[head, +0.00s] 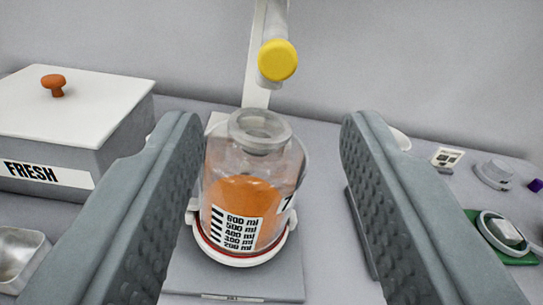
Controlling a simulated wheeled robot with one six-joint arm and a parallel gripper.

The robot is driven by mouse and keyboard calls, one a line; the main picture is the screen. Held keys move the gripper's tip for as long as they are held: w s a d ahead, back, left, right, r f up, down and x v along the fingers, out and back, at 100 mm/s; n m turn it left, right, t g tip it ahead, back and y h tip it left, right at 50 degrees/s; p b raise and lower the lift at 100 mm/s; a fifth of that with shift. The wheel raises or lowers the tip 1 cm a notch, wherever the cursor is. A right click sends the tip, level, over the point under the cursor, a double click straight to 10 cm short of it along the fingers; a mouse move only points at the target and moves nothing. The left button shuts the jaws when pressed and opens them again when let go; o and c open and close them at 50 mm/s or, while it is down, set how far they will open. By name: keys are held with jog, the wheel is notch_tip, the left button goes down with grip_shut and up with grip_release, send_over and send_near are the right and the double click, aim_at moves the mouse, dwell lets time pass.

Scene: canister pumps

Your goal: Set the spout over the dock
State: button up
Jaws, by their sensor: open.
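A spout (269,83) with a yellow round cap (278,60) hangs from a white post (256,98) at the top middle of the head view. Below it a clear canister (257,160) with an open neck and orange liquid stands upright in a white ring-shaped seat (243,262) on a grey plate (201,279). This seat may be the dock; I cannot tell. The spout appears above and behind the canister's neck. My gripper (268,135) is open, one finger on each side of the canister in the picture, with visible gaps.
A grey box (112,133) labelled FRESH, with a white lid and orange knob, stands at left. A metal tray (20,262) is at lower left. At right are a green pad with a white ring (506,231), a grey dial (494,174) and a printed marker (448,157).

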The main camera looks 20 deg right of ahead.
jog(key=shift+v, duration=1.85)
jog(key=shift+r, duration=0.1)
jog(key=s+d+r+n+t+y, duration=0.1)
jog(key=s+d+r+y, duration=0.1)
jog(key=s+r+y, duration=0.15)
jog(key=s+d+r+t+y, duration=0.1)
jog(key=s+d+r+y, duration=0.15)
jog(key=r, duration=0.25)
jog(key=s+d+g, duration=0.1)
jog(key=s+d, duration=0.3)
jog(key=s, duration=0.2)
jog(key=s+d+g+h, duration=0.1)
jog(key=s+d, duration=0.3)
jog(key=s, duration=0.3)
jog(key=shift+s, duration=0.15)
